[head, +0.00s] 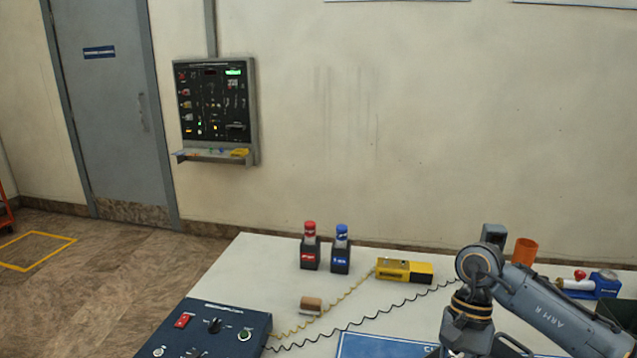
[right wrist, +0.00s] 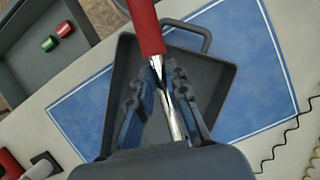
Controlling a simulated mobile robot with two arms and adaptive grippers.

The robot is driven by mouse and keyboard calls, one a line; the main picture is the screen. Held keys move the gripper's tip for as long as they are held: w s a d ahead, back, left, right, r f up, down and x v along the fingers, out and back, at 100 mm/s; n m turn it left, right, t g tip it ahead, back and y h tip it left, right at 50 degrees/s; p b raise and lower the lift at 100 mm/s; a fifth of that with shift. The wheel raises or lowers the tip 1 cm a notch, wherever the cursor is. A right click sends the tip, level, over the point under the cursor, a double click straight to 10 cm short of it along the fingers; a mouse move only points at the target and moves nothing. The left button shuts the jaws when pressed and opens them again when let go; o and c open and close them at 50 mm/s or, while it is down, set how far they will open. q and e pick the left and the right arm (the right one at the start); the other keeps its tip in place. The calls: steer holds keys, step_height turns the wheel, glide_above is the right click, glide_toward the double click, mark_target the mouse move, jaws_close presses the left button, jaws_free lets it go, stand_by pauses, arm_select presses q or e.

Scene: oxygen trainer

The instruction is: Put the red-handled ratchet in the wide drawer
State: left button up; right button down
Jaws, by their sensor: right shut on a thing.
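In the right wrist view, the ratchet has a red handle (right wrist: 147,27) and a shiny metal shaft. My right gripper (right wrist: 163,80) is shut on it, with the fingers on either side of the shaft close to the handle. The handle points to the top of the picture; the shaft's lower end is hidden behind my gripper. Behind the ratchet is an open dark grey tray-like box (right wrist: 218,80) with a loop handle. I cannot tell whether this is the wide drawer, nor the ratchet's height above it. My left gripper is not in view.
A blue mat (right wrist: 80,112) surrounds the box. Another grey tray (right wrist: 20,72) at upper left holds a red and a green piece. In the head view, a control box (head: 215,330), two bottles in holders (head: 325,252), a yellow device (head: 404,270) and coiled cables stand on the white table (head: 255,265).

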steer(key=s+a+n, duration=0.1)
steer(key=s, duration=0.1)
steer(key=s+a+n+h, duration=0.1)
steer(key=s+n, duration=0.1)
steer(key=s, duration=0.1)
steer(key=s+a+n+h, duration=0.1)
steer(key=s+n, duration=0.1)
steer(key=s, duration=0.1)
steer(key=shift+a+f+g, duration=0.25)
steer(key=shift+g, duration=0.05)
steer(key=w+d+m, duration=0.1)
steer(key=w, duration=0.1)
steer(key=w+d+m+y, duration=0.1)
steer(key=w+m, duration=0.1)
steer(key=w, duration=0.1)
steer(key=w+d+m+y, duration=0.1)
steer(key=w, duration=0.1)
steer(key=shift+w+d+r+m, duration=0.1)
steer(key=shift+w+r+m, duration=0.05)
steer(key=shift+r+m, duration=0.15)
steer(key=w+d+m+t+y, duration=0.2)
steer(key=w+d+m, duration=0.5)
steer(key=d, duration=0.1)
steer(key=shift+d+f, duration=0.15)
steer(key=shift+d, duration=0.1)
step_height(320, 180, down, 6)
steer(key=shift+a+p, duration=0.1)
steer(key=shift+p, duration=0.5)
step_height(320, 180, down, 4)
steer(key=shift+r, duration=0.15)
